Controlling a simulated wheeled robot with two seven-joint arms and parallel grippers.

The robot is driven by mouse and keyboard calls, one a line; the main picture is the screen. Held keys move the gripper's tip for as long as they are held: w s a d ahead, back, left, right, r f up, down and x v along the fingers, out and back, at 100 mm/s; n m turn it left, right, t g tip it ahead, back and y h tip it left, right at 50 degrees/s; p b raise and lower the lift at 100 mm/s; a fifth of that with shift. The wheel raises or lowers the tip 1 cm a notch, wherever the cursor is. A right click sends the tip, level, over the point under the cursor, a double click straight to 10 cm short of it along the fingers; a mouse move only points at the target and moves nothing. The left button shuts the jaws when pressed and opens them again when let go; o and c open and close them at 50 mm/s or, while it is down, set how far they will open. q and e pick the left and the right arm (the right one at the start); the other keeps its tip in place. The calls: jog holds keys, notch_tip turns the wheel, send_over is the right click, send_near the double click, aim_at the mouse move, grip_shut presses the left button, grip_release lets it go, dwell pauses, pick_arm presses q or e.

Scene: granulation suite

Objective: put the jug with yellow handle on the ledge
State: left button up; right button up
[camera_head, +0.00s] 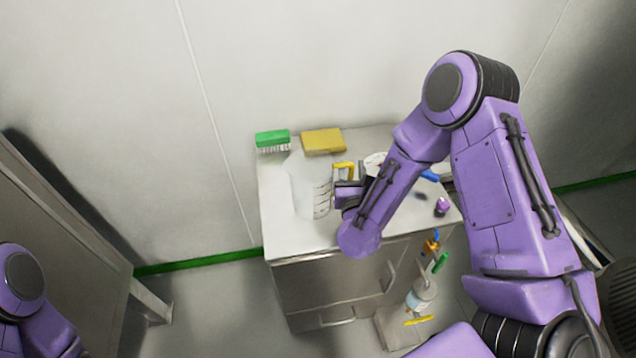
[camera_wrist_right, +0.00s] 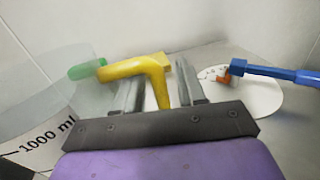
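The clear jug (camera_head: 308,185) with a yellow handle (camera_head: 343,168) stands upright on the cabinet top. The right wrist view shows its translucent, marked wall (camera_wrist_right: 45,110) at the left and its yellow handle (camera_wrist_right: 140,68) in the middle. My right gripper (camera_head: 350,190) is at the handle side of the jug. In the wrist view its fingers (camera_wrist_right: 158,88) are apart, with the handle's downward part between them and a gap beside the right finger. My left gripper is out of view. I cannot make out a separate ledge.
On the cabinet top (camera_head: 300,238) are a green brush (camera_head: 272,140), a yellow sponge (camera_head: 322,141), a white dish (camera_wrist_right: 255,97) with a blue-handled tool (camera_wrist_right: 275,72), and a small purple object (camera_head: 442,205). A bottle (camera_head: 421,297) stands in front, below. The wall is close behind.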

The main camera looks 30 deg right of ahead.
grip_shut()
